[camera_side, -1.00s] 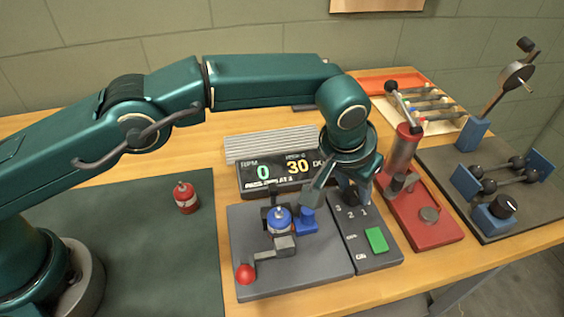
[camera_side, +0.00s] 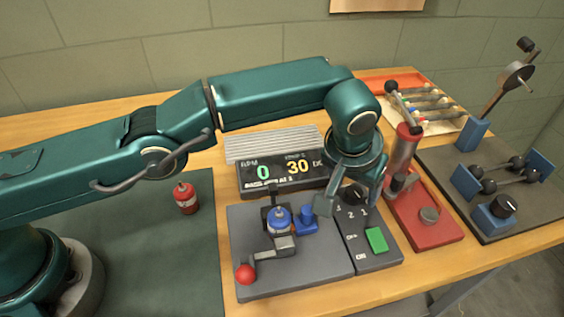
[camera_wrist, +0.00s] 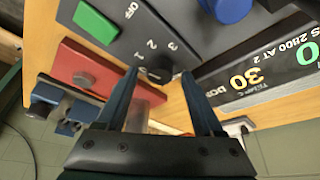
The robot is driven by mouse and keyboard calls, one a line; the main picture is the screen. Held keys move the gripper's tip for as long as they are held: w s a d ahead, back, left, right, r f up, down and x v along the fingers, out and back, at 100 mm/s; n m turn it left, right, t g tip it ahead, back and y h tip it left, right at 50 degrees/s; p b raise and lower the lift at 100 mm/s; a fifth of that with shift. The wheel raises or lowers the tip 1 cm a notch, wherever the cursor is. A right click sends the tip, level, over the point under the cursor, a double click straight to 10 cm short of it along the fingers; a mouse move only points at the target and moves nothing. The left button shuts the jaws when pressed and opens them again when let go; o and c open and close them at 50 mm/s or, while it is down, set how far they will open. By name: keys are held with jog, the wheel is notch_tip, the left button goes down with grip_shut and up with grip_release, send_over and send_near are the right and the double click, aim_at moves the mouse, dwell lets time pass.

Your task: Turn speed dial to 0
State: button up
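The black speed dial (camera_side: 355,194) sits at the far end of the grey control panel (camera_side: 372,257), by the printed numbers. In the wrist view the dial (camera_wrist: 160,69) is between my fingertips, with 1, 2 and 3 printed around it. My gripper (camera_side: 350,199) points down over it, fingers apart. In the wrist view my gripper (camera_wrist: 160,74) shows a gap between each finger and the dial.
A green switch (camera_side: 376,239) is nearer on the panel. The centrifuge base (camera_side: 310,277) with a blue-topped part stands left. The display (camera_side: 284,172) reads RPM 0 and 30. A red stand (camera_side: 440,232) is close on the right. A red bottle (camera_side: 186,199) stands on the mat.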

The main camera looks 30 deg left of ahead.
jog(key=shift+v, duration=2.55)
